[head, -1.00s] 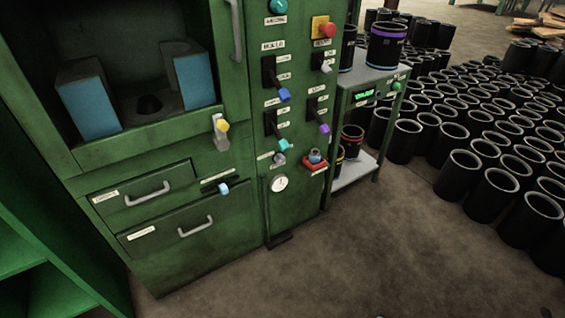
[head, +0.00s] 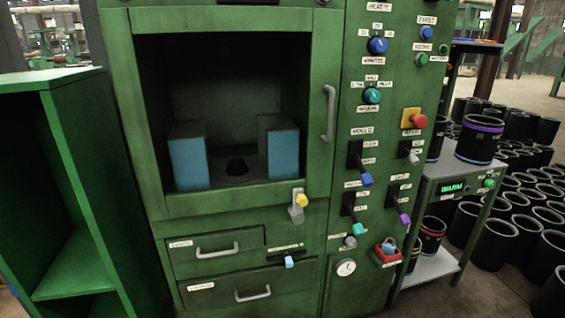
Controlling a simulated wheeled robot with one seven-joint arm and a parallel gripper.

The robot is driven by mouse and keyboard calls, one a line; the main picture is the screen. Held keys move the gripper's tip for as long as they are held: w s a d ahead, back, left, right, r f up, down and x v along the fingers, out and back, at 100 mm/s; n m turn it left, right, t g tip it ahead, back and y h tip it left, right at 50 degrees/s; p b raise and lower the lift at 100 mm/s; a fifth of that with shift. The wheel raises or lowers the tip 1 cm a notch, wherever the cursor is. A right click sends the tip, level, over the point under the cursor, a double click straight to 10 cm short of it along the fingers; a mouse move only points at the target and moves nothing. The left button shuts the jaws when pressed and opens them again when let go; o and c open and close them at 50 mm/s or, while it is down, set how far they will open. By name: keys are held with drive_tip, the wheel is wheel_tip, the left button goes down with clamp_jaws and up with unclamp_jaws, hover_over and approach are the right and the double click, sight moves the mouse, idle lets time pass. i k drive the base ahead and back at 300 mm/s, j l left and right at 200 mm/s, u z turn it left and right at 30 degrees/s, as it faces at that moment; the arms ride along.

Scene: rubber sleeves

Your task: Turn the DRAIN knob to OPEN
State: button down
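The green machine's control panel (head: 335,290) is in the head view, right of the open chamber. No label that I can clearly read as DRAIN shows. A small grey knob (head: 350,242) sits low on the panel just above a round white gauge (head: 345,268), with small labels beside it too blurred to read. Higher up are a blue round knob (head: 377,45) and a teal round knob (head: 372,96). My gripper is not in view.
The chamber holds two blue-faced blocks (head: 190,163). A yellow-tipped latch (head: 300,202) and two drawers are below. A red emergency button (head: 419,121) is at the panel's right. A side stand (head: 440,268) carries black sleeves. Green shelving (head: 75,262) stands left.

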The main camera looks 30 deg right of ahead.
sight(351, 242)
drive_tip(key=i+j+z, duration=0.15)
drive_tip(key=z, duration=0.25)
drive_tip(key=i+j+z, duration=0.5)
drive_tip(key=z, duration=0.3)
drive_tip(key=k+j, duration=0.05)
drive_tip(key=j, duration=0.05)
